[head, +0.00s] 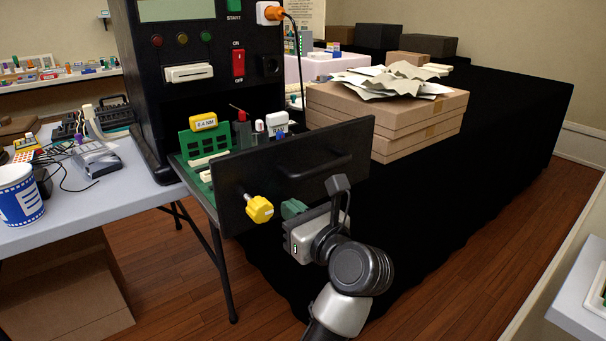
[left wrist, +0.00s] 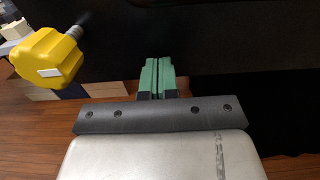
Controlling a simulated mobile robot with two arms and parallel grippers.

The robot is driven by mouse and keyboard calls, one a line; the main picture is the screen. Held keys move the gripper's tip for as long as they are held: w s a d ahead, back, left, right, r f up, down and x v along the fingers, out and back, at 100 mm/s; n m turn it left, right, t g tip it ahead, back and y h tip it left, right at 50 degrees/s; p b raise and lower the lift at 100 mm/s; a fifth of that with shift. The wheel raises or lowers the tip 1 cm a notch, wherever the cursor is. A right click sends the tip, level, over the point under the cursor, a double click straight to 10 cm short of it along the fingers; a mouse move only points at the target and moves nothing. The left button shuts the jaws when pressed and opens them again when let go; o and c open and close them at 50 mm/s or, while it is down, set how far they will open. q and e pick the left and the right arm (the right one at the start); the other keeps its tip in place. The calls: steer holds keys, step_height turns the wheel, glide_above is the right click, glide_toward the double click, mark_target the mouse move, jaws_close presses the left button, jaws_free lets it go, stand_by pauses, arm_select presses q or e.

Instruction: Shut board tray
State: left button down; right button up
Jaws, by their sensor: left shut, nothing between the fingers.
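The board tray (head: 240,198) is pulled out from the black machine (head: 210,95). Its dark front panel has a bar handle (head: 314,166) and a yellow knob (head: 259,209). A green circuit board (head: 203,142) stands in it. My left gripper (head: 292,208) is at the panel's lower part, right of the knob and below the handle. In the left wrist view its green fingertips (left wrist: 158,76) are together and empty, pointing at the dark panel. I cannot tell whether they touch it. The yellow knob also shows there (left wrist: 48,57), to the left. My right gripper is not in view.
Stacked cardboard boxes (head: 400,121) with crumpled paper stand on a black-draped table (head: 510,95) right of the tray. A grey table (head: 110,205) at the left holds a blue cup (head: 19,196) and cables. The wooden floor (head: 480,235) at the right is open.

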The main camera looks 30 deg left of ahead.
arm_select(q)
steer(key=shift+w+a, duration=0.1)
steer(key=shift+a, duration=0.05)
steer(key=shift+w+a, duration=0.25)
steer(key=shift+a, duration=0.45)
